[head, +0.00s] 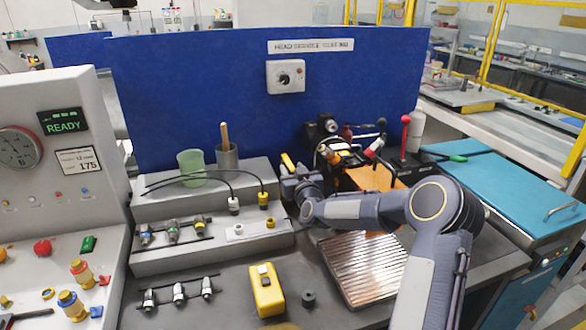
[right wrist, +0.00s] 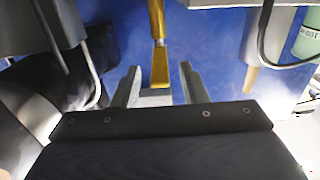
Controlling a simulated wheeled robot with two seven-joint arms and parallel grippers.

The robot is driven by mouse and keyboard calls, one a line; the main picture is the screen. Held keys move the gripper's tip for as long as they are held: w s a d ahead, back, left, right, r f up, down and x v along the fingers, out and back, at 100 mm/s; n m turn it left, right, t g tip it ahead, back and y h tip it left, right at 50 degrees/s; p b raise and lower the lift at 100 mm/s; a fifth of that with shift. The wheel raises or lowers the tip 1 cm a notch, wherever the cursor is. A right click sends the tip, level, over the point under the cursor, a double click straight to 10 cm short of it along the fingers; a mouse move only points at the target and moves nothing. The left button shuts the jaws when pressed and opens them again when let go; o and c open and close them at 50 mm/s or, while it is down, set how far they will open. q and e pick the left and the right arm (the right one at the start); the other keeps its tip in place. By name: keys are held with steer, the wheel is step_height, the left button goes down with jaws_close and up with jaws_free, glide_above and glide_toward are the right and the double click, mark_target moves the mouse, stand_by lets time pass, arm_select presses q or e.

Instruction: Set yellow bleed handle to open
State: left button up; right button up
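The yellow bleed handle (head: 288,161) shows as a slanted yellow bar just beyond my right gripper, in front of the blue panel. In the right wrist view the yellow handle (right wrist: 158,58) comes down from the top, its lower end between the two fingers. My right gripper (head: 291,178) is at the handle, and its fingers (right wrist: 160,84) are apart with a gap on each side of the bar. The handle's pivot and body are largely hidden behind my right gripper and arm in the head view. My left gripper is not in view.
A dark fixture with a red-knobbed lever (head: 405,120) stands right of the gripper. A grey cup (head: 227,157) and a green cup (head: 191,166) stand to the left. A ribbed metal plate (head: 365,265) lies below my right arm. The blue panel (head: 200,90) rises behind.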

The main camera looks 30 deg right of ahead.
steer(key=shift+w, duration=0.1)
jaws_close()
stand_by(0.4)
steer(key=w+a+m+g+h+p, duration=0.3)
steer(key=a+m+g+h, duration=0.3)
steer(key=h, duration=0.5)
steer(key=shift+w+m+g, duration=0.7)
steer(key=shift+m+g, duration=0.5)
steer(key=shift+m, duration=0.4)
jaws_free()
